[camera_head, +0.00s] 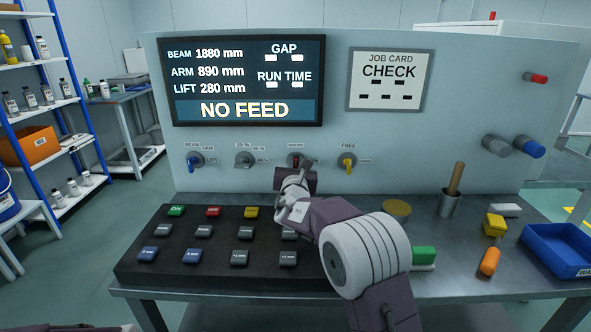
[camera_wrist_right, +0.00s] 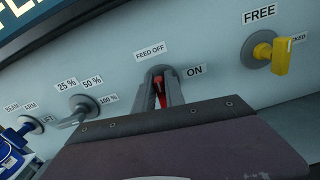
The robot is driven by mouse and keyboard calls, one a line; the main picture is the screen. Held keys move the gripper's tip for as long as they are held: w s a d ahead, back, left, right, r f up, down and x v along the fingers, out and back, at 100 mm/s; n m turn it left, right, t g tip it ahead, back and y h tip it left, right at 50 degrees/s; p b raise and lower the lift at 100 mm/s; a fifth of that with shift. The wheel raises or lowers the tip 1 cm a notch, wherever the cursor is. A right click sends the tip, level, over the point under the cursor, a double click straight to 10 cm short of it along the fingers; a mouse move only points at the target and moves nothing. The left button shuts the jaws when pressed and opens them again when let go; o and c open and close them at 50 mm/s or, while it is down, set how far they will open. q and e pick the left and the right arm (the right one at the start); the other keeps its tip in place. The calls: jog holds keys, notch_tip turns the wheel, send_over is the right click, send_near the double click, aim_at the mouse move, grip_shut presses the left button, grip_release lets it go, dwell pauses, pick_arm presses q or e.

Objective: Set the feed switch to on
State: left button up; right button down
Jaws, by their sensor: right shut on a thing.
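The feed switch is a red rotary switch on the upright panel, and its red handle (camera_wrist_right: 161,93) shows between my fingers in the right wrist view. A "FEED OFF" label (camera_wrist_right: 151,51) sits above it and an "ON" label (camera_wrist_right: 194,70) to its right. The handle looks roughly upright, towards "FEED OFF", but the fingers hide much of it. In the head view the switch (camera_head: 295,158) is partly hidden by my right gripper (camera_head: 305,164), which is shut on it. The display (camera_head: 245,110) reads "NO FEED". My left gripper is not in view.
A blue switch (camera_head: 195,160) and a grey switch (camera_head: 244,159) are to the left, and a yellow switch (camera_head: 347,162) is close on the right. A black button box (camera_head: 190,275) lies below.

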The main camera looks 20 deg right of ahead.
jog(key=shift+s+d+f+m+b, duration=0.15)
jog(key=shift+f+m+b, duration=0.1)
jog(key=shift+m+b, duration=2.55)
jog(key=shift+w+d+f+m+b, duration=0.1)
jog(key=shift+d+f+m+b, duration=0.1)
jog(key=shift+m+b, duration=2.65)
jog(key=shift+s+d+f+m+b, duration=0.15)
jog(key=shift+f+m+b, duration=0.1)
jog(key=shift+m+b, duration=2.55)
jog(key=shift+b, duration=0.4)
jog(key=c, duration=1.5)
grip_release()
jog(key=b+v, duration=0.3)
jog(key=v, duration=0.6)
jog(key=shift+r, duration=0.1)
